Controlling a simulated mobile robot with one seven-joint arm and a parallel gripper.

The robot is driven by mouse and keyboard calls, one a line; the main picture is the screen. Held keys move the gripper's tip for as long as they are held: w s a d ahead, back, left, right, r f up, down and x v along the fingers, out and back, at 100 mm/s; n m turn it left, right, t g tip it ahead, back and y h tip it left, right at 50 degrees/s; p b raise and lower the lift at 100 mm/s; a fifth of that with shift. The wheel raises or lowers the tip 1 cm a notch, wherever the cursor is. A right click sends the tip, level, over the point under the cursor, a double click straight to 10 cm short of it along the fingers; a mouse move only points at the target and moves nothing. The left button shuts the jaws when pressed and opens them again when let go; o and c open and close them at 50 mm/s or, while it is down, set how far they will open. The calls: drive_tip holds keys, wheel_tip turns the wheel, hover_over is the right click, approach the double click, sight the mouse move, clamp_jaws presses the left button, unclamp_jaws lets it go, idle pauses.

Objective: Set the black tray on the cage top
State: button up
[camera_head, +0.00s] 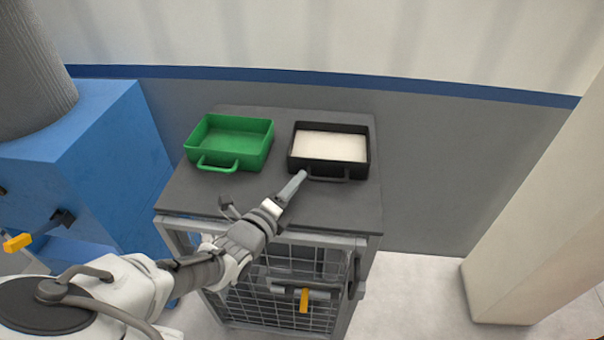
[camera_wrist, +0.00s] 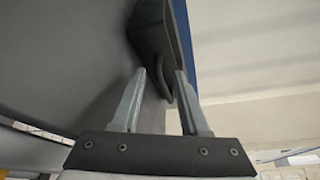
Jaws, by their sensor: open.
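The black tray (camera_head: 364,158) stands upright on the right rear of the cage top (camera_head: 335,212), with a pale whitish fill inside. Its handle (camera_head: 330,179) faces the front of the cage. My gripper (camera_head: 303,174) reaches in from the lower left, its tip near the left end of that handle. In the wrist view, my gripper (camera_wrist: 160,72) is open, with the dark handle (camera_wrist: 167,88) of the tray (camera_wrist: 155,28) appearing between or just beyond its fingers. I cannot tell whether the fingers touch it.
A green tray (camera_head: 233,143) with a front handle stands on the left of the cage top. A mesh cage front with a yellow-tipped latch (camera_head: 304,298) is below. A blue block (camera_head: 110,150) is at the left, a pale pillar (camera_head: 535,200) at the right. The cage top's front is bare.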

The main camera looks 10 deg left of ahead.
drive_tip(key=v, duration=0.7)
drive_tip(key=d+m+g+h, duration=0.1)
drive_tip(key=d+m+g, duration=0.1)
drive_tip(key=d+m, duration=0.1)
drive_tip(key=d+m+g+h, duration=0.1)
drive_tip(key=d+m+g, duration=0.1)
drive_tip(key=d+m, duration=0.2)
drive_tip(key=d+m+g+h+p, duration=0.1)
drive_tip(key=d+m+g, duration=0.1)
drive_tip(key=d+m, duration=0.1)
drive_tip(key=shift+d+r+m, duration=0.15)
drive_tip(key=shift+r+m, duration=0.2)
drive_tip(key=shift+m, duration=0.15)
drive_tip(key=s+d+r+m+g+y, duration=0.25)
drive_tip(key=d+m+g, duration=0.4)
drive_tip(key=m, duration=0.45)
drive_tip(key=s+d+r+m+t+y, duration=0.1)
drive_tip(key=s+d+r+m+y, duration=0.2)
drive_tip(key=r+m, duration=0.4)
drive_tip(key=s+d+r+m+t+y, duration=0.1)
drive_tip(key=s+d+r+m+y, duration=0.2)
drive_tip(key=m, duration=1.3)
drive_tip(key=s+d+r, duration=0.2)
drive_tip(key=s+r, duration=0.1)
drive_tip(key=r, duration=0.2)
drive_tip(key=shift+s+m+t, duration=0.2)
drive_tip(key=shift+m+t, duration=0.15)
drive_tip(key=shift+m, duration=0.05)
drive_tip(key=shift+r, duration=0.1)
